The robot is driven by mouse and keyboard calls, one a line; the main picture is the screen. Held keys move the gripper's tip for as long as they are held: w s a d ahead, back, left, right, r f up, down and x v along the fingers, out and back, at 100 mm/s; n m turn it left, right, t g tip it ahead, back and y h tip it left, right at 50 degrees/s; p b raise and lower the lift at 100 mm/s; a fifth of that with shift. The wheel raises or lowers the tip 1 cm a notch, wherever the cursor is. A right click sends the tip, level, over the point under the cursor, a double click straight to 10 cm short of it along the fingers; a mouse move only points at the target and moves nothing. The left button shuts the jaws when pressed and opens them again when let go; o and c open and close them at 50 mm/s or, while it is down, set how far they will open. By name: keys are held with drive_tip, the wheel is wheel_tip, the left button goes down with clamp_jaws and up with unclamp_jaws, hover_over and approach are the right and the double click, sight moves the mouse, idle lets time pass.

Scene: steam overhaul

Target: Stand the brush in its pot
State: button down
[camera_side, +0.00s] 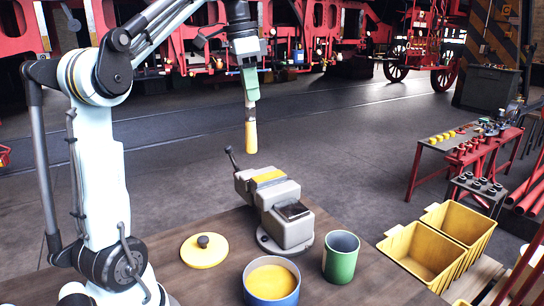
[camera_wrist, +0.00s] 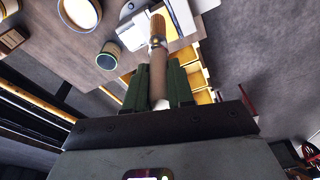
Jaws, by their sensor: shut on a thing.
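The brush (camera_side: 251,135) hangs in the air, near upright, with its yellowish bristle end pointing down. My gripper (camera_side: 250,90) is shut on its handle with green fingers. In the wrist view the brush (camera_wrist: 157,50) runs out from between the fingers (camera_wrist: 157,85), brown bristles at the far end. A green pot (camera_side: 341,262) stands upright on the table, lower and to the right of the brush in the side view; it also shows in the wrist view (camera_wrist: 106,61). It looks empty. The top of the handle is hidden by the fingers.
A grey vise (camera_side: 287,220) stands on the table below the brush. A blue pot (camera_side: 271,294) with yellow contents and a yellow lid (camera_side: 204,255) with a dark knob are nearby. Yellow bins (camera_side: 420,258) stand at the right. Table space right of the green pot is clear.

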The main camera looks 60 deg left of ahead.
idle(0.4)
drive_tip(key=w+d+f+m, duration=0.2)
drive_tip(key=w+d, duration=0.1)
drive_tip(key=d, duration=0.5)
drive_tip(key=w+d+f+m, duration=0.2)
drive_tip(key=d, duration=0.7)
drive_tip(key=w+d+f+m, duration=0.1)
drive_tip(key=w+d+m, duration=0.15)
drive_tip(key=d, duration=0.55)
wheel_tip(320, 180, down, 13)
drive_tip(key=shift+w+f+n+g+h, duration=0.2)
drive_tip(key=shift+n+g+h, duration=0.1)
drive_tip(key=shift+n, duration=0.15)
drive_tip(key=shift+a, duration=0.1)
drive_tip(key=c, duration=0.9)
unclamp_jaws()
wheel_tip(320, 180, up, 12)
drive_tip(key=s+a, duration=0.1)
drive_tip(key=shift+s+a, duration=0.15)
